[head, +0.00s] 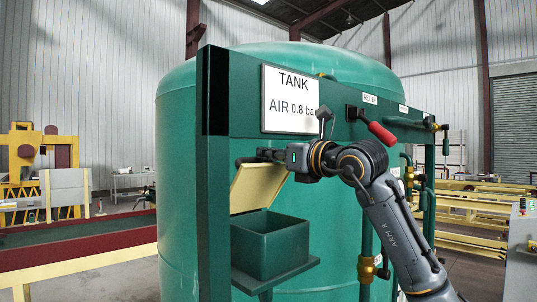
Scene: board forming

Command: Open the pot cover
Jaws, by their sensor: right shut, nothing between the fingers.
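The pot (270,250) is a green square box on a green shelf fixed to the front of the tank. Its cover (259,187) is a cream-yellow plate standing tilted up above the pot, so the pot's mouth is uncovered. My right gripper (244,159) comes in from the right and is shut and empty at the cover's upper edge. I cannot tell whether it touches the cover. The gripper and wrist hide part of the cover's top right. My left gripper is not in view.
The large green tank (330,220) stands behind, with a sign (290,99) reading "TANK AIR 0.8 ba" above my gripper. A red-handled lever (381,133) sticks out above my right arm. A green post (214,190) stands left of the pot.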

